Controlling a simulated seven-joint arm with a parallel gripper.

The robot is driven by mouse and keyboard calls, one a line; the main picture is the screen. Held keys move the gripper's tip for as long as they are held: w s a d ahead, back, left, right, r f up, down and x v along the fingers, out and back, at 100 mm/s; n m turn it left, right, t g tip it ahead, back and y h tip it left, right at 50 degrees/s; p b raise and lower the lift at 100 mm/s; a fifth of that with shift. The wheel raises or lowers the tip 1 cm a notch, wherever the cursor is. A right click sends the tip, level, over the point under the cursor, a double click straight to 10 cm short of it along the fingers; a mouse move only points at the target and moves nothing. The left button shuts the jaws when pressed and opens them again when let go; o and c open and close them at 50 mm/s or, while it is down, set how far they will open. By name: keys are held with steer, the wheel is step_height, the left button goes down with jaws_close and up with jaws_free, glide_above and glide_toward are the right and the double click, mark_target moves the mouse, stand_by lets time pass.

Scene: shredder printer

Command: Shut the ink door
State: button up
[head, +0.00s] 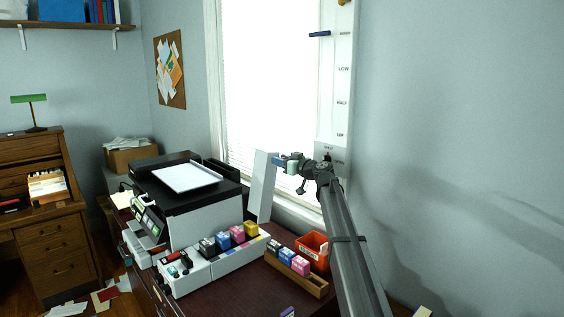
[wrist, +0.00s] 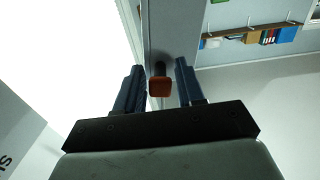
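The printer (head: 205,215) is white with a black top and stands on the dark desk. A white panel (head: 262,187), which looks like the ink door, stands upright and slightly tilted at the printer's right side, behind the ink cartridges. My gripper (head: 281,161) is beside this panel's upper right edge; I cannot tell whether it touches. In the wrist view my gripper (wrist: 159,88) has its two blue fingers apart. A brown-orange square-ended knob (wrist: 160,87) on a dark stem shows in the gap; the fingers are not closed on it.
Several coloured ink cartridges (head: 237,234) sit in the white front unit. A wooden tray (head: 316,283) of cartridges and an orange bin (head: 313,250) stand to its right. The window (head: 265,80) and a marked wall board (head: 344,85) are behind my arm.

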jaws_close()
stand_by(0.3)
steer(key=s+a+f+n, duration=0.4)
steer(key=s+a+n, duration=0.1)
steer(key=s+a, duration=0.3)
steer(key=s+a+f+n, duration=0.4)
steer(key=s+a+n, duration=0.2)
steer(key=s+a, duration=0.25)
steer(key=s+a+f, duration=0.2)
steer(key=f, duration=0.8)
steer(key=s+a+f, duration=0.3)
steer(key=f, duration=0.7)
steer(key=shift+s, duration=0.2)
steer(key=shift+o, duration=0.5)
jaws_free()
steer(key=shift+w+r, duration=0.1)
